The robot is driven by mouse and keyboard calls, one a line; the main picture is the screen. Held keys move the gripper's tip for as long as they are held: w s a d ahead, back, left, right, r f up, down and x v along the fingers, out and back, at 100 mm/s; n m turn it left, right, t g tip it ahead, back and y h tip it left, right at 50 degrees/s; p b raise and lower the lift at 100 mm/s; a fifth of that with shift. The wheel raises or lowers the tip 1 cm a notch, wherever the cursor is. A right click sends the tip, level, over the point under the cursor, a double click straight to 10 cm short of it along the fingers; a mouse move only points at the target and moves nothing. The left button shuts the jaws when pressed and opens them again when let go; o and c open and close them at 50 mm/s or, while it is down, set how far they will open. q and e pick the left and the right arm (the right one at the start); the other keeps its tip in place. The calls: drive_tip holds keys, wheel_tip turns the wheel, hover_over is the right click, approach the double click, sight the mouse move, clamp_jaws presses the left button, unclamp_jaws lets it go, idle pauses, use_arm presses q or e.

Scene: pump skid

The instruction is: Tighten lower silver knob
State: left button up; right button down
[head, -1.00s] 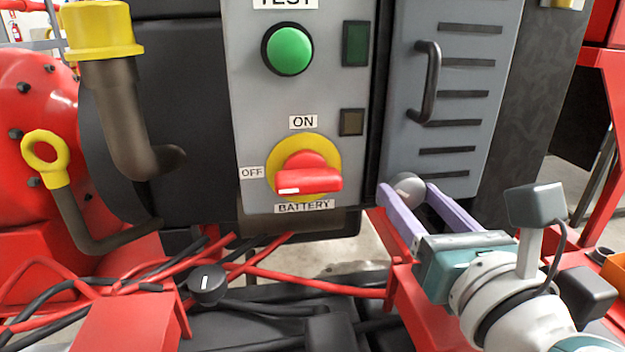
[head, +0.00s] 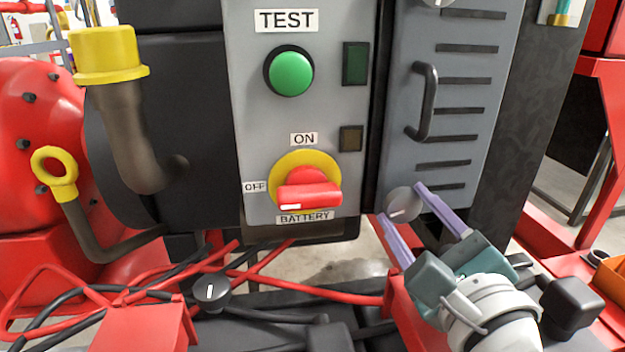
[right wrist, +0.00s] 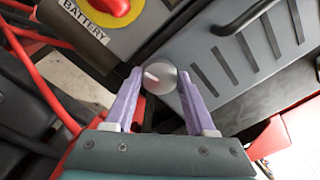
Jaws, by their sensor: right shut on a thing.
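The lower silver knob (head: 403,204) is a round grey knob at the bottom left corner of the louvered grey door. My right gripper (head: 402,202) has its two purple fingers on either side of it and is shut on it. In the right wrist view the knob (right wrist: 160,77) sits between the fingertips, with a pale mark on its face pointing up and left. The fingers hide parts of the knob's sides. My left gripper is in neither view.
The louvered door (head: 455,110) has a black handle (head: 424,100). An upper silver knob (head: 437,2) is cut off at the top edge. Left of the door is a panel with a green button (head: 289,71) and red battery switch (head: 310,189). Red frame bars surround my right wrist.

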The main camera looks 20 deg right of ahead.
drive_tip(key=n+p, duration=0.2)
drive_tip(key=n, duration=0.5)
drive_tip(key=n+p, duration=0.1)
drive_tip(key=n, duration=0.3)
drive_tip(key=shift+p, duration=0.35)
drive_tip(key=shift+f+n+p, duration=0.1)
drive_tip(key=shift+n+p, duration=0.3)
drive_tip(key=shift+n, duration=1.1)
drive_tip(key=shift+c, duration=1.1)
unclamp_jaws()
